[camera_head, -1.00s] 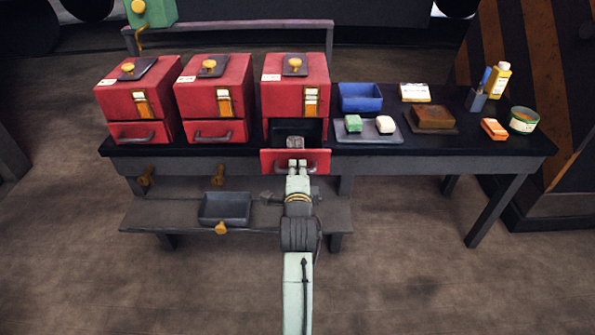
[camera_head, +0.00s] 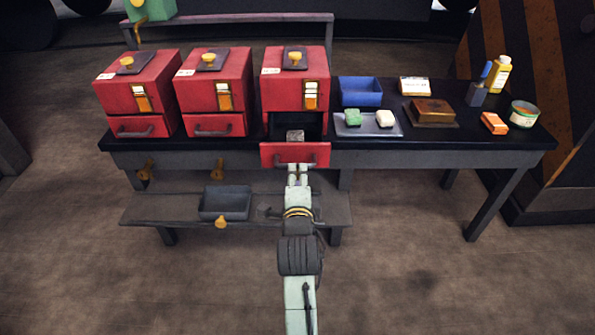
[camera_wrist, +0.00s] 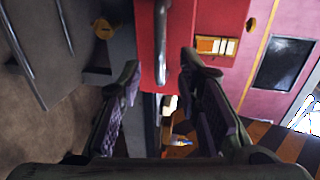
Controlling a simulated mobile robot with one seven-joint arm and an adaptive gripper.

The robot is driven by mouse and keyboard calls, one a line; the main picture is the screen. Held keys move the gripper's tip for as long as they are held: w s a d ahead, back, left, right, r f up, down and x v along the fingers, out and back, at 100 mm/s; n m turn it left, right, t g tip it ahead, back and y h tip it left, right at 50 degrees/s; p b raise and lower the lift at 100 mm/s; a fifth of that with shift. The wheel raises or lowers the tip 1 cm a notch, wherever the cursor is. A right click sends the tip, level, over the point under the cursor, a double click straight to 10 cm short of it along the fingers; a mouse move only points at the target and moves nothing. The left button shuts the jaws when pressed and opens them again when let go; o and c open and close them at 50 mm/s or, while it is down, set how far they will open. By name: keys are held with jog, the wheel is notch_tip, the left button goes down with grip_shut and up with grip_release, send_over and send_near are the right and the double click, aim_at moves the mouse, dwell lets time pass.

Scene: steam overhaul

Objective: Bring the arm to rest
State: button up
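My gripper (camera_head: 298,171) is just in front of the open drawer (camera_head: 280,155) of the right-hand red box (camera_head: 290,92), at about the lower edge of the drawer front. In the wrist view my gripper (camera_wrist: 160,82) has its two fingers spread apart with nothing held between them. The red drawer front (camera_wrist: 152,40) and its metal handle (camera_wrist: 160,72) show beyond the fingers. A small grey block (camera_head: 295,136) lies inside the drawer. My arm reaches forward from the bottom of the head view.
Two more red boxes (camera_head: 140,90) (camera_head: 214,88) with shut drawers stand to the left. A blue bin (camera_head: 360,91), a grey tray (camera_head: 366,131) and small goods fill the bench's right side. A dark bin (camera_head: 225,204) sits on the low shelf. The floor in front is clear.

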jog(key=shift+s, duration=0.35)
jog(key=shift+a+r, duration=0.1)
